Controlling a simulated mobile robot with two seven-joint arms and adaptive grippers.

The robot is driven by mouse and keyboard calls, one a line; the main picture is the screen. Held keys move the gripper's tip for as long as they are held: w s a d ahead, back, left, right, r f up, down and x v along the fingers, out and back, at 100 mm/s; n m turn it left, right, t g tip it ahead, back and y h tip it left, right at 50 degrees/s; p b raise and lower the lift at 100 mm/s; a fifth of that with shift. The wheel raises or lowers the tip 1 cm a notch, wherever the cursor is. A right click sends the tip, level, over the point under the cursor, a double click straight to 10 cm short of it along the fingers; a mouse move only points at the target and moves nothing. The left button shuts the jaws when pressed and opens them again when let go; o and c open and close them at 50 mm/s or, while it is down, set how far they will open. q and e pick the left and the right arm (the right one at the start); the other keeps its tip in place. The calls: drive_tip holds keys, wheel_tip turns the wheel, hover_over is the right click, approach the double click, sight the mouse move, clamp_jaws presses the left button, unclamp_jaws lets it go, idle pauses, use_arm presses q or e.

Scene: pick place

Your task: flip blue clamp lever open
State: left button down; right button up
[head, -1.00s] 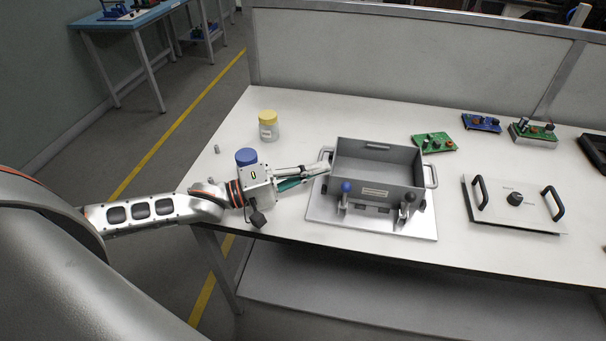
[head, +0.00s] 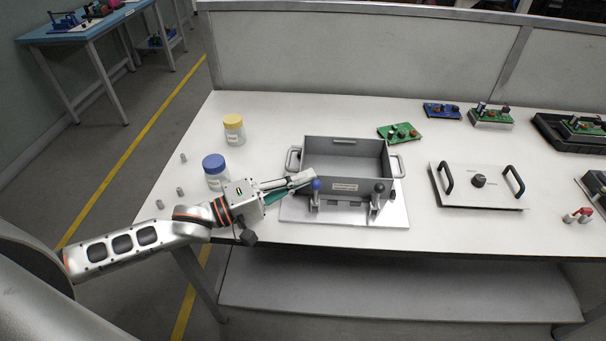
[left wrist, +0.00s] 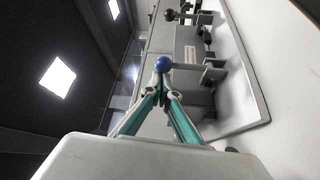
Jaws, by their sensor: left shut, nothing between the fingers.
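The blue clamp lever (head: 317,184) has a blue ball knob and stands upright at the front left of a grey open box (head: 345,160). The box is on a metal base plate (head: 393,212). My left gripper (head: 311,177) is shut and empty, its fingertips right beside the blue knob at the box's left front corner. In the left wrist view the blue knob (left wrist: 163,64) sits just beyond the closed fingertips (left wrist: 161,82); whether they touch cannot be told. A second clamp lever with a black knob (head: 379,188) stands to the right. My right gripper is not in view.
A blue-lidded jar (head: 214,172) stands close behind my left wrist, and a yellow-lidded jar (head: 234,131) farther back. A lid plate with two black handles (head: 479,187) lies to the right. Green circuit boards (head: 400,133) lie behind. Small metal pieces (head: 180,191) lie at left.

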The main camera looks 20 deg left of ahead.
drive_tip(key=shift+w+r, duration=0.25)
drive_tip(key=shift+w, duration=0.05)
